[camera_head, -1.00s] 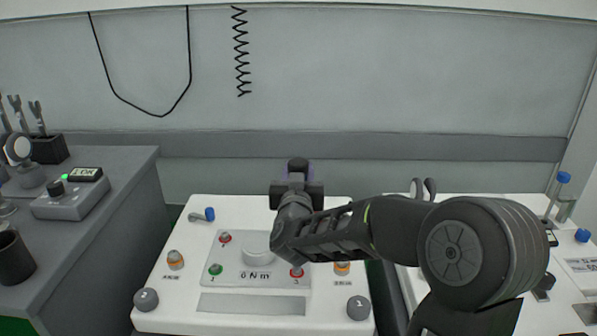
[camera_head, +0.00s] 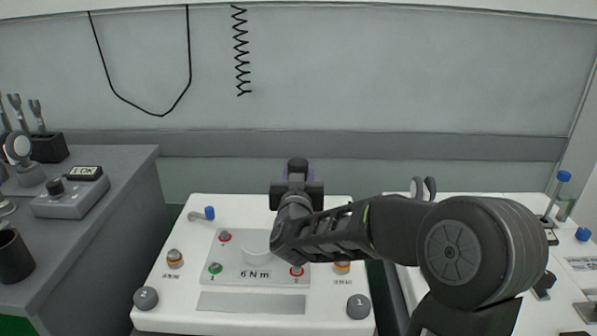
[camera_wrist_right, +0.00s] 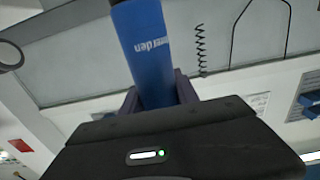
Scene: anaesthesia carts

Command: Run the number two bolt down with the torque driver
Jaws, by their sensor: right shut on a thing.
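My right gripper (camera_head: 297,188) is shut on the torque driver and stands over the back right of the plate. In the right wrist view the driver's blue handle (camera_wrist_right: 150,48) is held between the fingers. The head view shows a black top (camera_head: 298,164) above the gripper; the driver's lower end is hidden by my arm. The grey plate (camera_head: 250,279), marked 6 Nm, has a round white hub (camera_head: 257,244). A red-marked bolt (camera_head: 225,237), a green-marked one (camera_head: 215,268) and another red-marked one (camera_head: 296,271) show. The plate's back right is hidden. My left gripper is out of view.
The white cart top carries grey knobs (camera_head: 145,298), orange-banded posts (camera_head: 175,258) and a blue-ended part (camera_head: 209,213). A grey bench at left holds a box with a small display (camera_head: 84,173) and a dark cup (camera_head: 14,256). Another white cart stands at right.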

